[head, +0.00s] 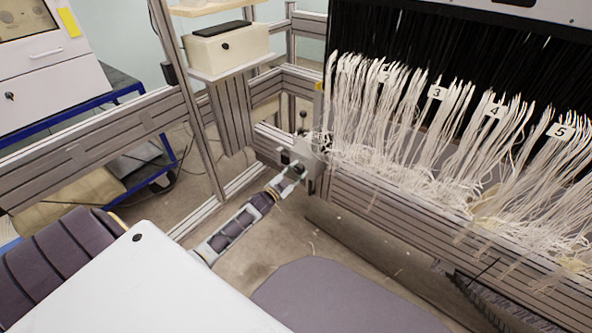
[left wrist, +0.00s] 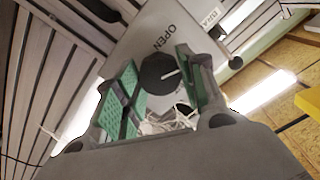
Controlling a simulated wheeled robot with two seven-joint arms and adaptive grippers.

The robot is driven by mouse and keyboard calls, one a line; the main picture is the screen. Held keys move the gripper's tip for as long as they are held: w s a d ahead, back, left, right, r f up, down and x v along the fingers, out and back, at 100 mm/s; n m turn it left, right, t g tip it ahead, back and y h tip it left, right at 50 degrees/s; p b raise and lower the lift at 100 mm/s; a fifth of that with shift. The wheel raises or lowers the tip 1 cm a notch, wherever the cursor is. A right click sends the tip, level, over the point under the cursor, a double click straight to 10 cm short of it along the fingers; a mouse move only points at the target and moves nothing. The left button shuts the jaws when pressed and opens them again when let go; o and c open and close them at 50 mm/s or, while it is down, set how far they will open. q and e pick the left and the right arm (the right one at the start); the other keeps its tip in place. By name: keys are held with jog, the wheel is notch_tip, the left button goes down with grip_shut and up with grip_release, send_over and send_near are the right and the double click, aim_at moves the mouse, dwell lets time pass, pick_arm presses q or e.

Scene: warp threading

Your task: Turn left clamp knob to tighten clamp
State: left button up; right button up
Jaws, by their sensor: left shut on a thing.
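The left clamp knob is a round black knob (left wrist: 159,74) with a white line, on a grey plate (left wrist: 140,45) marked OPEN. Its white line points to the right and slightly up in the left wrist view. My left gripper (left wrist: 162,84) has its two green-padded fingers on either side of the knob, shut on it. In the head view, my left gripper (head: 292,178) reaches the metal clamp plate (head: 312,174) at the left end of the loom beam. The gripper hides the knob there. My right gripper is in neither view.
White warp threads (head: 400,140) hang in numbered bundles to the right of the clamp. A grey slatted beam (head: 440,238) runs below them. Aluminium frame posts (head: 202,140) stand to the left.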

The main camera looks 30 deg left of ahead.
pick_arm(q)
jog(key=m, duration=0.3)
jog(key=shift+p, duration=0.35)
jog(key=m, duration=0.3)
jog(key=shift+m, duration=1.2)
jog(key=shift+f+m, duration=0.1)
jog(key=shift+m, duration=1.1)
jog(key=shift+m+b, duration=0.35)
jog(key=shift+m, duration=0.65)
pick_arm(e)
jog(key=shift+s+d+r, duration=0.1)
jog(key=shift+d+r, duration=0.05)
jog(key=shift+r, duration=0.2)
pick_arm(q)
jog(key=o, duration=1)
jog(key=shift+s, duration=0.15)
